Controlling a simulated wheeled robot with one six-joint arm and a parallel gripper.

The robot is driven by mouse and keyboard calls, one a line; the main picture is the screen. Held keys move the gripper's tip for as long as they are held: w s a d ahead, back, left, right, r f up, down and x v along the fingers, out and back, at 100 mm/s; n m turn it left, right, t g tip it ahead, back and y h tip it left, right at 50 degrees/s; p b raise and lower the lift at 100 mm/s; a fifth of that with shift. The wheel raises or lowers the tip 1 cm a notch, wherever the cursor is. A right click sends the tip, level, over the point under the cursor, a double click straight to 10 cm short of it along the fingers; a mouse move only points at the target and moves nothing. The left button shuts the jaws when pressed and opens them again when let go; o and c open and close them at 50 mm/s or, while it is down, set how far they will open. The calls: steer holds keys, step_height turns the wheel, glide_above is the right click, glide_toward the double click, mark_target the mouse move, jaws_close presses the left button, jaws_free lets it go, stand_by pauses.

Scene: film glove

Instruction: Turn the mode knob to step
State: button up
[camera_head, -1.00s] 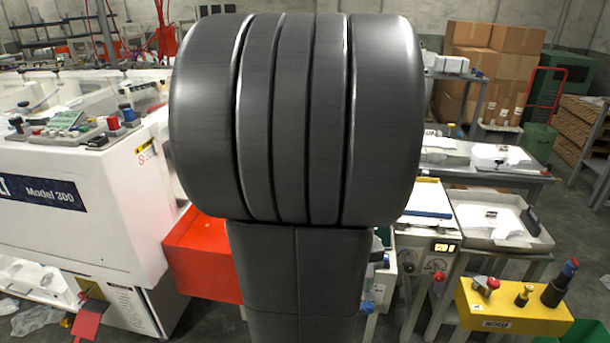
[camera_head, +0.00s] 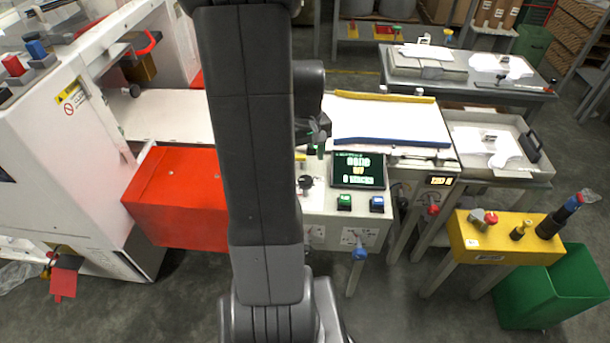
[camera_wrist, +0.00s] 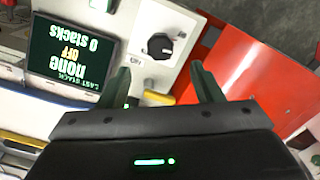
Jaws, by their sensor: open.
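The black mode knob (camera_head: 305,182) sits on the pale control panel, left of the dark screen (camera_head: 358,170). In the wrist view the knob (camera_wrist: 160,45) shows on a white plate beyond my fingertips, roughly centred between them. Its small markings are not readable. The screen (camera_wrist: 73,52) appears upside down there and reads "none", "OFF" and "0 stacks". My gripper (camera_wrist: 161,72) is open and empty, with its two fingers apart and no visible contact with the knob. In the head view my arm hides part of the panel and most of the gripper.
A red box (camera_head: 175,195) stands left of the panel. A green button (camera_head: 344,202) and a blue button (camera_head: 377,204) lie below the screen. A yellow stand (camera_head: 500,240) and a green bin (camera_head: 540,285) are at the right.

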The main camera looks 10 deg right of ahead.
mark_target(306, 180)
step_height(306, 180, down, 9)
steer(key=shift+r, duration=0.2)
stand_by(0.3)
steer(key=c, duration=1)
